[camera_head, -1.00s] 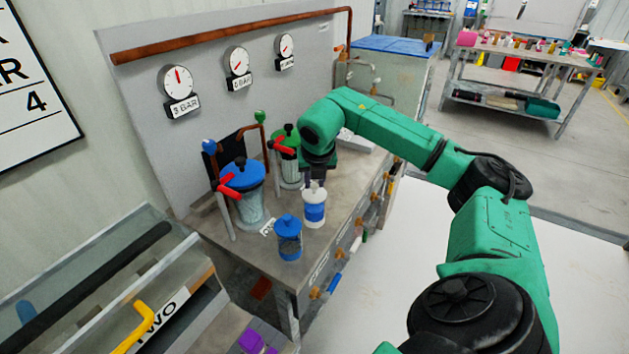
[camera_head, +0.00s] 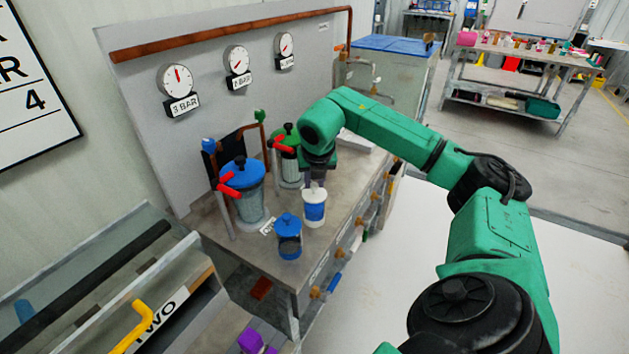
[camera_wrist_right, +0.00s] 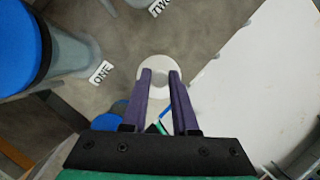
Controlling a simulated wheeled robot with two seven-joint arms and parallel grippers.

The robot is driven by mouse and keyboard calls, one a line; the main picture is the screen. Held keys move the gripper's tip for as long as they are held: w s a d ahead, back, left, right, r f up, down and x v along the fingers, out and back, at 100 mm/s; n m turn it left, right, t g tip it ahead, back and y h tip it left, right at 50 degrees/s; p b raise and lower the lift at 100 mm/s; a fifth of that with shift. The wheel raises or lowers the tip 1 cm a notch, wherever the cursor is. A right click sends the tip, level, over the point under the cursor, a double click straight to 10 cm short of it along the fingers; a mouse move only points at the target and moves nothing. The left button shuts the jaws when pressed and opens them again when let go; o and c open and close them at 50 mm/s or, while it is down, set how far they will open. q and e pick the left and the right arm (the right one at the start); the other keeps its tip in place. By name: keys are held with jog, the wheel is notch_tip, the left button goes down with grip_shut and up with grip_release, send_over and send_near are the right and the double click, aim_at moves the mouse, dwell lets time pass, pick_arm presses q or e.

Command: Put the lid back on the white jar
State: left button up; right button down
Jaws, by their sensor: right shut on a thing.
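The white jar (camera_head: 314,213) with a blue band stands upright near the front edge of the bench. Its white lid (camera_head: 314,194) is at the top of the jar, level as far as I can see. No clear gap shows between them, but I cannot tell whether it is fully seated. My right gripper (camera_head: 315,184) is above the jar, pointing down, shut on the lid. In the right wrist view the round white lid (camera_wrist_right: 160,68) lies between the fingertips and hides the jar's mouth. My left gripper is not in view.
A small blue-lidded jar (camera_head: 288,236) stands close at the jar's front left. A large blue-lidded vessel (camera_head: 248,200) with red handles and a green-lidded one (camera_head: 289,165) stand behind. The gauge panel (camera_head: 210,120) rises at the back. Valves line the bench's front face.

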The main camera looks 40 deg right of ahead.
dwell(0.3)
jog(key=shift+c, duration=0.6)
grip_release()
jog(key=shift+r+p, duration=2.8)
jog(key=shift+r, duration=0.7)
jog(key=shift+c, duration=0.4)
grip_shut()
